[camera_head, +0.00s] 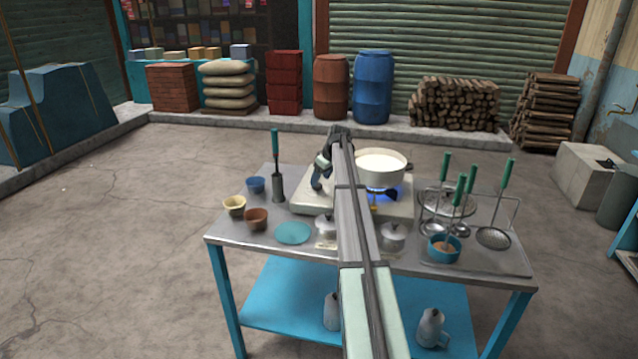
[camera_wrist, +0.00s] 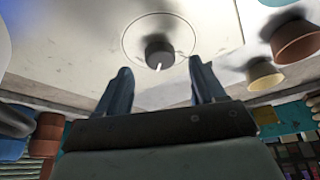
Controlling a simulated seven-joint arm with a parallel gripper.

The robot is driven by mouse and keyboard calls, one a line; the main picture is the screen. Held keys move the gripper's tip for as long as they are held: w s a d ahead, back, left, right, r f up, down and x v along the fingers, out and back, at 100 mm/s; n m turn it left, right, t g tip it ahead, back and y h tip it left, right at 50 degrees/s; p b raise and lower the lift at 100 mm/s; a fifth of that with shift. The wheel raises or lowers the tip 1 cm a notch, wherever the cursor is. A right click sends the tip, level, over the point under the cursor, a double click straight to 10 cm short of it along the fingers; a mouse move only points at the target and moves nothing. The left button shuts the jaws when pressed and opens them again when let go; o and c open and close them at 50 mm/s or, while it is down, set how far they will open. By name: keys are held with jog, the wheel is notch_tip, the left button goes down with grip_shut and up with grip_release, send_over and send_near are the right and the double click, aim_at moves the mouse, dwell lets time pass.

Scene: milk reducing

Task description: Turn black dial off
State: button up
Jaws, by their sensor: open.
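The black dial (camera_wrist: 159,51) sits on the pale front panel of the stove in the wrist view. It is a round knob with a white pointer mark, inside a thin ring outline. My gripper (camera_wrist: 158,80) is open, its two dark fingers pointing at the dial with one to either side; the dial appears between and just beyond the tips, and I see no contact. In the head view the stove (camera_head: 300,197) stands on the metal table, with a blue flame (camera_head: 397,190) lit under a pot of white liquid (camera_head: 381,162). My arm hides the dial there.
On the table (camera_head: 222,238), small cups (camera_head: 256,219) and a teal disc (camera_head: 293,233) are at the left. A rack with ladles (camera_head: 493,236) and a blue cup (camera_head: 444,247) are at the right. Metal lidded pots (camera_head: 393,237) stand near my arm.

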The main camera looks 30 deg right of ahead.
aim_at(318, 185)
jog(key=shift+x, duration=1.5)
jog(key=c, duration=1.1)
jog(key=shift+o, duration=0.2)
jog(key=shift+m, duration=0.4)
jog(key=m, duration=0.1)
jog(key=m+h, duration=0.1)
jog(key=shift+s+a+m, duration=0.1)
jog(key=shift+a+m, duration=0.05)
jog(key=shift+m, duration=0.25)
jog(key=shift+a+m+h, duration=0.15)
jog(key=shift+m+h, duration=0.85)
jog(key=shift+m, duration=1.2)
